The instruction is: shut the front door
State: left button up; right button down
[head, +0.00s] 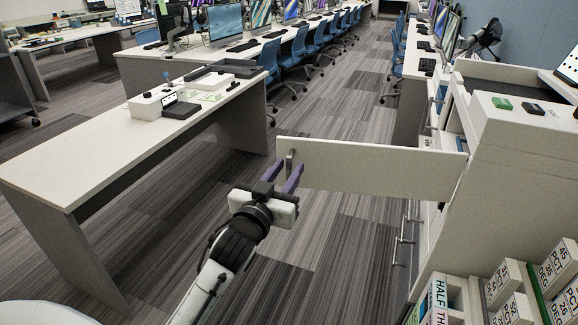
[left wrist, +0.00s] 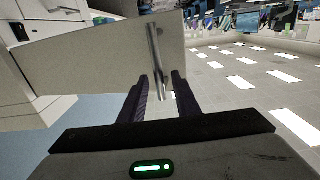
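The front door (head: 370,170) is a pale flat panel standing open, swung out to the left from the white cabinet (head: 520,140) at the right. It also fills the upper left of the left wrist view (left wrist: 100,60). Its metal bar handle (head: 289,161) is near the free left edge. My left gripper (head: 281,175), with purple fingers, is open at that edge. In the left wrist view the handle (left wrist: 156,60) appears between the two spread fingertips; I cannot tell whether they touch it. My right gripper is not in view.
A long white desk (head: 90,160) with small devices stands at the left. Labelled boxes (head: 505,290) sit on shelves at the lower right. Drawer handles (head: 402,240) stick out from the cabinet below the door. Carpet floor (head: 335,245) is clear around the door.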

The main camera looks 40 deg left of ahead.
pick_arm(q)
jog(key=shift+x, duration=0.8)
grip_shut()
